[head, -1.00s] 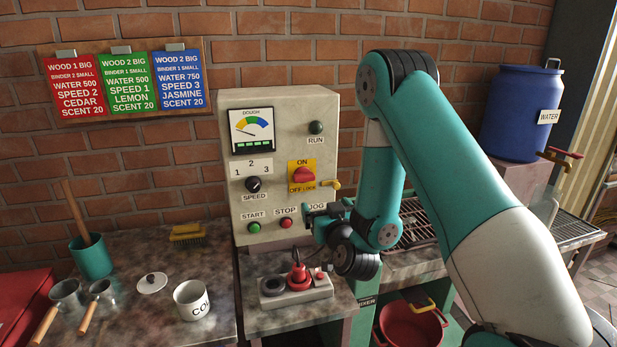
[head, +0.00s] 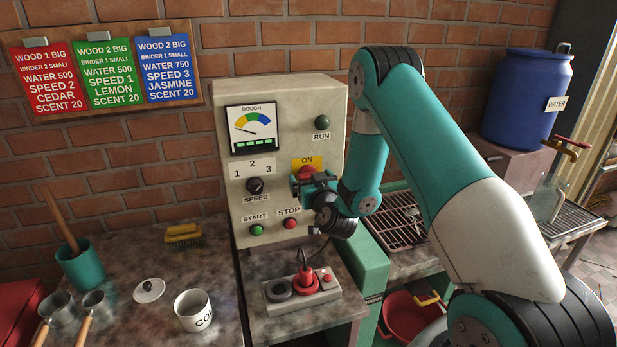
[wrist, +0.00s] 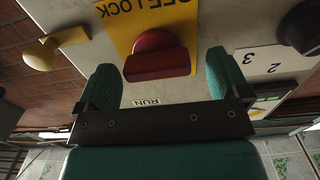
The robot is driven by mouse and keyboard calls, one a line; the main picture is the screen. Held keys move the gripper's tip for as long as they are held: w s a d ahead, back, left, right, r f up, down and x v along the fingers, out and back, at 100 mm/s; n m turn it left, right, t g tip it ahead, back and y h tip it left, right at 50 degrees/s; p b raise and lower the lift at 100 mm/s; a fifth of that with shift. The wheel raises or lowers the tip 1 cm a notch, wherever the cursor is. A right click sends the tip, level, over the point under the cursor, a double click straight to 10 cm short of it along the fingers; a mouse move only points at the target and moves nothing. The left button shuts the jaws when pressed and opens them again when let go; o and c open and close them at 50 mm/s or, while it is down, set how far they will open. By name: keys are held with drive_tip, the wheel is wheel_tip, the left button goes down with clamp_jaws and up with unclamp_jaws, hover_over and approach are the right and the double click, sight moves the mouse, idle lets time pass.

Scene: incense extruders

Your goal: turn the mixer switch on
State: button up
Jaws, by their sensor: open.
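The mixer switch is a red rotary knob (wrist: 157,56) on a yellow plate (wrist: 125,22) marked ON above and OFF/LOCK below. It is on the front of the beige control box (head: 287,110). In the head view the knob (head: 306,172) shows just above my gripper, which hides the lower part of the plate. My gripper (head: 309,187) is in front of the panel. In the wrist view my gripper's teal fingers (wrist: 162,85) are open, one on each side of the red knob. Whether they touch it I cannot tell.
The speed knob (head: 254,186), green start button (head: 257,230) and red stop button (head: 290,223) are close by.

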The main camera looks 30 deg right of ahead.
drive_tip(key=shift+d, duration=0.15)
drive_tip(key=c, duration=0.9)
drive_tip(key=shift+c, duration=0.2)
drive_tip(key=shift+m, duration=0.4)
drive_tip(key=m+b, duration=0.4)
drive_tip(key=m, duration=1.3)
drive_tip(key=shift+d+f, duration=0.1)
drive_tip(key=shift+s, duration=0.1)
